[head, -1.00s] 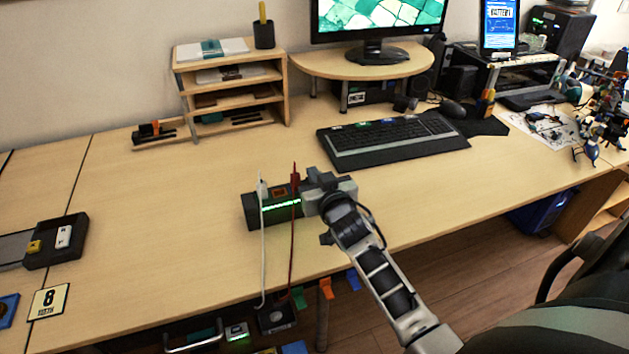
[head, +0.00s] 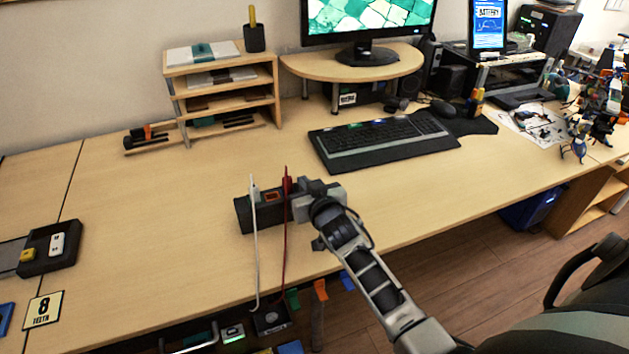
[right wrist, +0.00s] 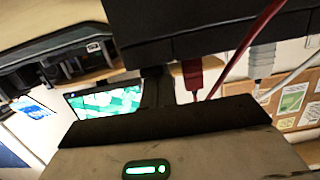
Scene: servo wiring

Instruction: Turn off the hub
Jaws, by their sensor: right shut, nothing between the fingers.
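The hub (head: 243,214) is a dark box on the desk, left of the middle in the head view. A switch with an orange-red frame (head: 271,196) is on its top, and no green strip is lit on its front. A white cable (head: 254,255) and a red cable (head: 285,245) come from plugs on it and hang over the desk's front edge. The hub fills the top of the right wrist view (right wrist: 200,35), upside down. My right gripper (head: 300,205) is shut and empty at the hub's right end; I cannot tell if they touch. My left gripper is out of view.
A keyboard (head: 385,143) and monitor stand (head: 352,64) are behind to the right. A wooden shelf (head: 222,70) stands at the back left. A dark tray with small blocks (head: 50,247) lies at the left. The desk between tray and hub is clear.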

